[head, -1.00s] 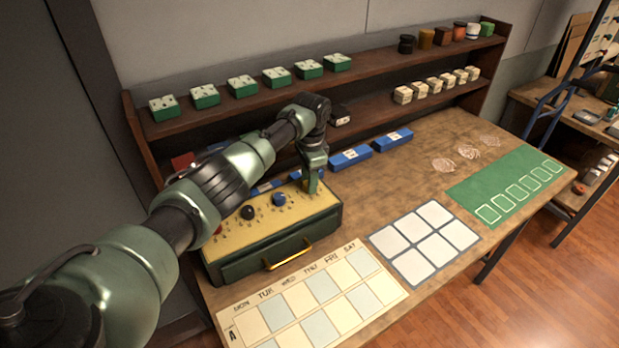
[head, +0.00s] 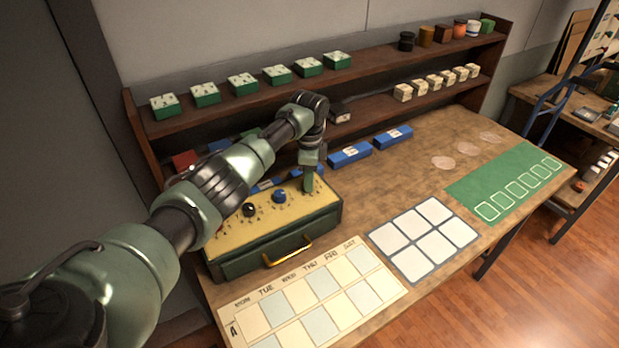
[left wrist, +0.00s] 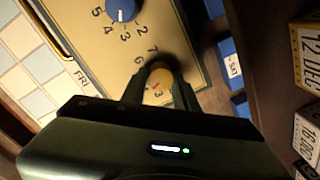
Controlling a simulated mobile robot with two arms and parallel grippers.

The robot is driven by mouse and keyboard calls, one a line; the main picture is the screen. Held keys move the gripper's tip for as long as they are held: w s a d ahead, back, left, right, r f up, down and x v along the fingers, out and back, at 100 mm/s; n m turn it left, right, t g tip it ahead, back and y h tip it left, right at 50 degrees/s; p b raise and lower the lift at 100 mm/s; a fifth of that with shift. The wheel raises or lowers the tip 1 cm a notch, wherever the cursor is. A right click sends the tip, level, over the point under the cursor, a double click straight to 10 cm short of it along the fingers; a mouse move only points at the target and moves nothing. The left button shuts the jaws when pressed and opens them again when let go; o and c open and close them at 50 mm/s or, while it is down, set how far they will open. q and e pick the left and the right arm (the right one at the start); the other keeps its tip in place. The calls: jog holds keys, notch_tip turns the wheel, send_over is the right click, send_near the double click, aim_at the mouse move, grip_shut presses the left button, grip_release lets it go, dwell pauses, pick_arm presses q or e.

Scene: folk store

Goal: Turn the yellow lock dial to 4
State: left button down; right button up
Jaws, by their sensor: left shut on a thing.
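The yellow lock dial (left wrist: 161,83) shows in the left wrist view, with a small red mark on it. My left gripper (left wrist: 160,92) points down with its two fingers around the dial, shut on it. The digits 6 and 7 are readable beside the dial; the other digits near it are hidden by my fingers and shadow. In the head view my left gripper (head: 308,186) stands at the right end of the yellow-topped lock box (head: 236,229) and hides the yellow dial. My right gripper is not in view.
A blue dial (head: 279,196) and a black dial (head: 249,210) sit left of my gripper on the same panel. Blue boxes (head: 350,154) lie behind, below a wooden shelf (head: 375,111). A weekday chart (head: 318,296) and a white-squared mat (head: 423,240) lie in front.

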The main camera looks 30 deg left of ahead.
pick_arm(q)
jog(key=shift+w+r, duration=0.1)
jog(key=shift+r, duration=0.05)
jog(key=c, duration=1.1)
grip_release()
jog(key=r+b, duration=0.1)
jog(key=r, duration=0.3)
jog(key=r+b, duration=0.1)
jog(key=r, duration=0.2)
jog(key=shift+s+d+r, duration=0.1)
jog(key=shift+s+r, duration=0.1)
jog(key=shift+r, duration=0.15)
